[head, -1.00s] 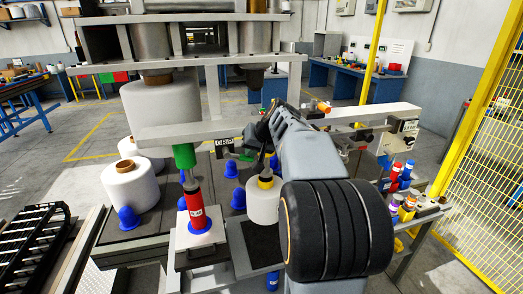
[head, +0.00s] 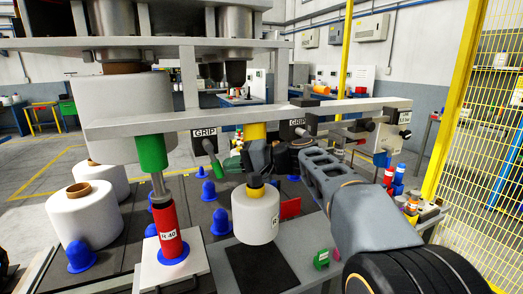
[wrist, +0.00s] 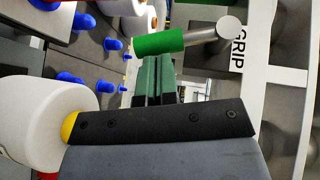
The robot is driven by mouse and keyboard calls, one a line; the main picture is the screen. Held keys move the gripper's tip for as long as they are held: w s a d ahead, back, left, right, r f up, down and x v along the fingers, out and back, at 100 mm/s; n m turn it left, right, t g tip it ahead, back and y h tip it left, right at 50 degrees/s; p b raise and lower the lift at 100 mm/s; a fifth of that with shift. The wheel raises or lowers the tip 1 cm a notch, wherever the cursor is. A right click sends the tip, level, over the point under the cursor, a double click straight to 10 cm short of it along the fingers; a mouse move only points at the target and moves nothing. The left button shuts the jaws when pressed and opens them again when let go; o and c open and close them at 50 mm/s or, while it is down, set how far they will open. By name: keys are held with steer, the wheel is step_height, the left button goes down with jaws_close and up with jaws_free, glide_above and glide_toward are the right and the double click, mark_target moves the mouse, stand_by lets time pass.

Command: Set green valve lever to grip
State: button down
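The valve lever with a green handle (head: 219,170) hangs below the left GRIP sign (head: 205,133) on the grey beam, slanting down and right. In the wrist view the green handle (wrist: 160,42) points left from its grey pivot, beside the GRIP lettering (wrist: 238,48). My gripper (head: 232,163) is right of the handle, its greenish fingers partly hidden by the dark wrist. In the wrist view my gripper's two fingers (wrist: 153,75) lie close together, with nothing seen between them. Their tips are near the handle; whether they touch it I cannot tell.
A white bobbin (head: 256,216) with a yellow top is just below my gripper. A red tube (head: 167,228) under a green chuck (head: 151,153) stands left. White bobbins (head: 82,215) and blue pegs (head: 81,257) cover the table's left. A second GRIP sign (head: 299,123) is right.

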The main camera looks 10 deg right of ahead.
steer(key=b, duration=0.1)
steer(key=a+f+m+y+b, duration=0.1)
steer(key=b, duration=0.1)
steer(key=shift+s+a+f+y, duration=0.1)
steer(key=shift+s+a+y, duration=0.1)
steer(key=shift+a+y, duration=0.1)
steer(key=shift+a+b, duration=0.1)
steer(key=shift+b, duration=0.25)
stand_by(0.3)
steer(key=w+d+f+v, duration=0.1)
steer(key=w+v, duration=0.1)
steer(key=v, duration=1.1)
steer(key=shift+t, duration=0.4)
steer(key=shift+w, duration=0.15)
